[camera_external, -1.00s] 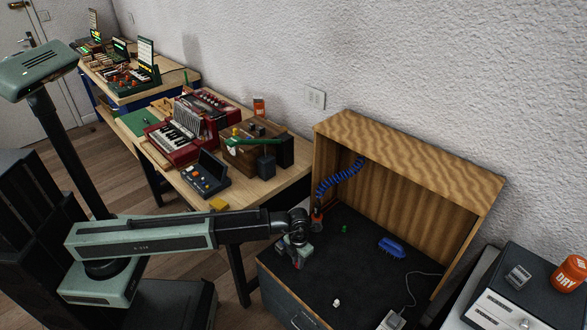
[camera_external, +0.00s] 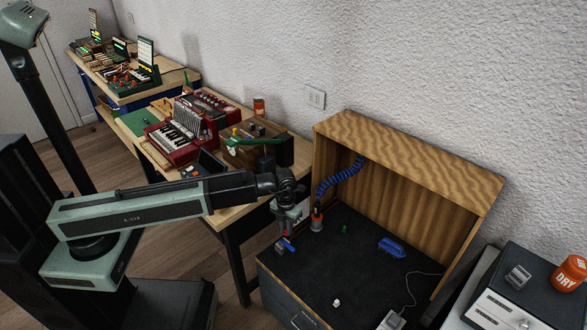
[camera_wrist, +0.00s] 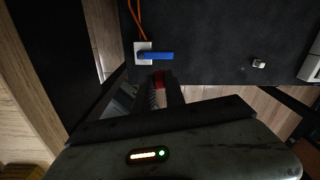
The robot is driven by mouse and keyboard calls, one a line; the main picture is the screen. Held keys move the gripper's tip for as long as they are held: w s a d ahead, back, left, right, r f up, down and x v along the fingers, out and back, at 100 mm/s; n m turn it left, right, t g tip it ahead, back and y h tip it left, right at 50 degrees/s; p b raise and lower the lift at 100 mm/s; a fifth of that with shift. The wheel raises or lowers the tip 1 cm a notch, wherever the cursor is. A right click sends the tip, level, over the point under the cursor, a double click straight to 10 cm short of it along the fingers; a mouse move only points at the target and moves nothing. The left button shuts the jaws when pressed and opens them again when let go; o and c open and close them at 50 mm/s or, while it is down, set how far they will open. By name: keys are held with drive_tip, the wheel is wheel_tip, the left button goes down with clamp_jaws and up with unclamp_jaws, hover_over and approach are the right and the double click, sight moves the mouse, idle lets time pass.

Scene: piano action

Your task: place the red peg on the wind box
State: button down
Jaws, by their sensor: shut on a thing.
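My gripper (camera_external: 288,226) is above the left edge of the dark bench top, pointing down. In the wrist view my gripper (camera_wrist: 160,86) is shut on the red peg (camera_wrist: 159,79), of which only a small red part shows between the jaws. The peg cannot be made out in the external view. Just beyond the jaws is a pale block with a blue lever (camera_wrist: 158,56); the blue lever (camera_external: 288,244) also shows under the gripper in the external view. I cannot tell which thing is the wind box.
A wooden open-fronted hood (camera_external: 400,165) stands over the dark bench top (camera_external: 350,265). A blue coiled hose (camera_external: 340,178) hangs inside it. A blue brush-like piece (camera_external: 391,247), a green bit (camera_external: 344,229) and a white bit (camera_external: 336,302) lie apart. The middle is mostly clear.

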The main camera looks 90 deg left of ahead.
drive_tip(key=s+a+r+n+p, duration=0.2)
drive_tip(key=a+r+p, duration=0.45)
drive_tip(key=r, duration=0.25)
drive_tip(key=s+a+r+n+p, duration=0.2)
drive_tip(key=a+r+p, duration=0.3)
drive_tip(key=r+p, duration=0.35)
wheel_tip(320, 180, up, 14)
drive_tip(key=n+p, duration=1.1)
drive_tip(key=p, duration=0.3)
hover_over(229, 131)
wheel_tip(229, 131, down, 8)
drive_tip(key=b, duration=0.8)
drive_tip(key=shift+d+f+b, duration=0.1)
drive_tip(key=shift+f+b, duration=0.05)
drive_tip(key=shift+b, duration=0.15)
drive_tip(key=shift+r, duration=0.2)
drive_tip(key=shift+f, duration=0.1)
drive_tip(key=c, duration=1.8)
unclamp_jaws()
drive_tip(key=shift+f, duration=0.1)
drive_tip(key=o, duration=0.4)
